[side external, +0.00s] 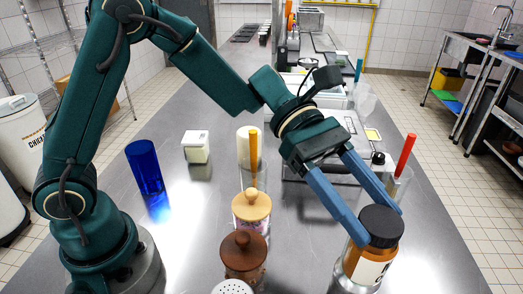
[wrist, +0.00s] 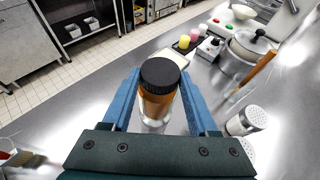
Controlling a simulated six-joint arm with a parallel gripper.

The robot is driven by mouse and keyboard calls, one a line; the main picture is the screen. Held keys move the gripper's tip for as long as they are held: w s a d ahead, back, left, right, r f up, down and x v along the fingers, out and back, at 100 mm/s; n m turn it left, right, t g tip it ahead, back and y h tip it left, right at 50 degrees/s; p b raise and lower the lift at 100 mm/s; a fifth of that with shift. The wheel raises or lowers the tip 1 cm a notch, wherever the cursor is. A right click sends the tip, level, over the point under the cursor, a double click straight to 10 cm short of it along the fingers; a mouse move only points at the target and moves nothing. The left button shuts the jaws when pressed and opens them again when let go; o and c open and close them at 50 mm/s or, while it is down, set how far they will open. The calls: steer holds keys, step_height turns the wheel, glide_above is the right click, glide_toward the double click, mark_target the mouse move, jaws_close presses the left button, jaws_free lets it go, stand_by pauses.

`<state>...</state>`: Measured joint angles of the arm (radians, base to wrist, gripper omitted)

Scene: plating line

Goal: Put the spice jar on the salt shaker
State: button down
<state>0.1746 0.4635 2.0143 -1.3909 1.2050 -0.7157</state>
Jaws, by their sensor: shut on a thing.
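The spice jar (side external: 373,262) has a black lid, orange-brown contents and a white label. My gripper (side external: 371,223) is shut on it, with the blue fingers on either side near the lid. In the wrist view the jar (wrist: 158,103) stands upright between the fingers (wrist: 160,100). A clear, shiny shape shows around its lower part; I cannot tell whether it is glass or reflection, or whether the jar touches the counter. A shaker with a white perforated top (side external: 232,287) is cut off by the side view's lower edge. In the wrist view two such shakers (wrist: 247,120) (wrist: 248,149) stand at right.
Two wooden-lidded jars (side external: 251,206) (side external: 244,253) stand left of my gripper. A blue cup (side external: 146,166) and a pale square container (side external: 195,148) stand farther left. A red-handled tool (side external: 405,154) rises behind the spice jar. Bare steel counter lies to the right.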

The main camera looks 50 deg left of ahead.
steer(key=shift+c, duration=0.8)
jaws_free()
steer(key=shift+f, duration=0.1)
steer(key=shift+r, duration=0.2)
steer(key=s+v, duration=0.1)
steer(key=v, duration=1)
steer(key=s+a+f+m+t+y, duration=0.3)
steer(key=s+a+m+y, duration=0.2)
steer(key=m, duration=0.3)
steer(key=s+a+f+m+t+y, duration=0.3)
steer(key=s+a+m+y, duration=0.3)
steer(key=m+y, duration=0.2)
steer(key=shift+a+m+t, duration=0.2)
steer(key=shift+m+t, duration=0.1)
steer(key=shift+m, duration=0.3)
